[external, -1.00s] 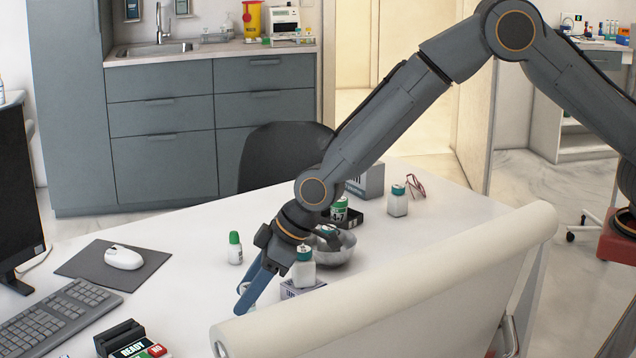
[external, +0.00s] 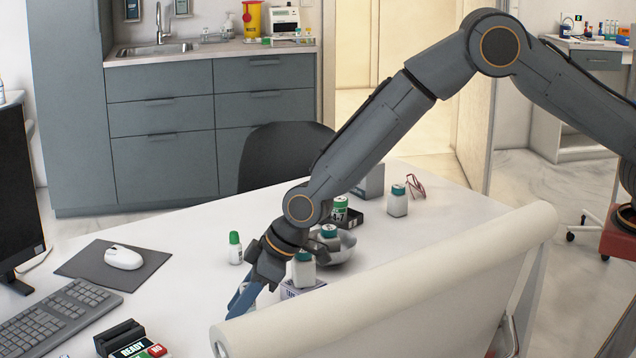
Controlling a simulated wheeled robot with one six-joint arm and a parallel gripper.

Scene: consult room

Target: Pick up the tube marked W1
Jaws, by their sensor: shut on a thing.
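My gripper (external: 243,302), with blue fingers, points down at the near side of the white desk (external: 190,290), just behind the rolled edge of the white couch. It is shut on a small pale thing, which I take to be the tube. The fingers hide most of it, and no W1 mark can be read. A green-capped dropper bottle (external: 235,250) stands upright on the desk, left of my wrist. A teal-capped bottle (external: 303,272) stands right of the gripper, by a small printed box (external: 301,290).
A metal bowl (external: 345,254) with a capped bottle (external: 330,236) is close right of my wrist. A green-lidded jar (external: 340,211) and white bottle (external: 397,203) stand behind. The couch roll (external: 400,275) borders the front. Keyboard (external: 50,322) and mouse (external: 123,257) lie left.

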